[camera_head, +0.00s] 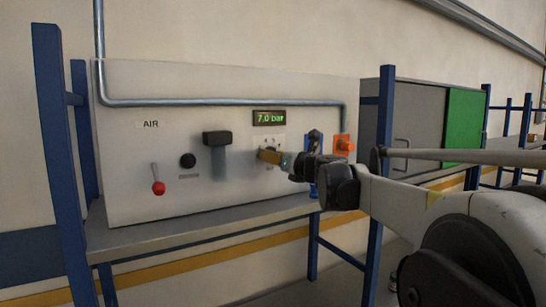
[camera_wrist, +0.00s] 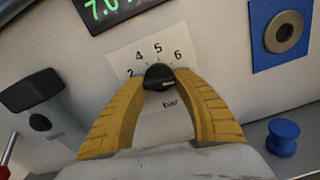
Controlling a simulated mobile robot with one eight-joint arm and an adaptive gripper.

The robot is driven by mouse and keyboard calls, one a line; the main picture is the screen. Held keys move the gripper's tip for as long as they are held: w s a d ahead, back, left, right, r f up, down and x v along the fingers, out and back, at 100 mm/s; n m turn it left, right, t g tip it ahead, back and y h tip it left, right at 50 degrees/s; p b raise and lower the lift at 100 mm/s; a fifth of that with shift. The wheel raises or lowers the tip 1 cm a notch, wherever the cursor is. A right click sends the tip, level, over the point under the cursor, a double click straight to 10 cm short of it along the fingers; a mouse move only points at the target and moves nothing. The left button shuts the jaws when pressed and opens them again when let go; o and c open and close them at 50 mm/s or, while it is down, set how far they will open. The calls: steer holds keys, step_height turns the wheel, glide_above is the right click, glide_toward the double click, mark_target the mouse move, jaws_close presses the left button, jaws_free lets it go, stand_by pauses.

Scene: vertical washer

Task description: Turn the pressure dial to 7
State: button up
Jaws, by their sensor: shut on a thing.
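The pressure dial (camera_wrist: 158,78) is a small black knob on a white scale plate (camera_wrist: 125,60) with printed numbers and the word "bar". My gripper (camera_wrist: 160,82) has yellow fingers closed on both sides of the knob in the wrist view. In the head view my gripper (camera_head: 268,156) is at the panel, and its fingers mostly hide the dial. The green display (camera_head: 269,118) above it reads 7.0 bar. The display also shows, cut off, at the top of the wrist view (camera_wrist: 110,8).
Left of the dial are a black handle (camera_head: 215,138), a black knob (camera_head: 187,160) and a red-tipped lever (camera_head: 158,187). A blue knob (camera_wrist: 283,137) sits below that plate.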

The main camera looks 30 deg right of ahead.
steer(key=o, duration=1.2)
steer(key=shift+c, duration=0.2)
steer(key=s, duration=1.2)
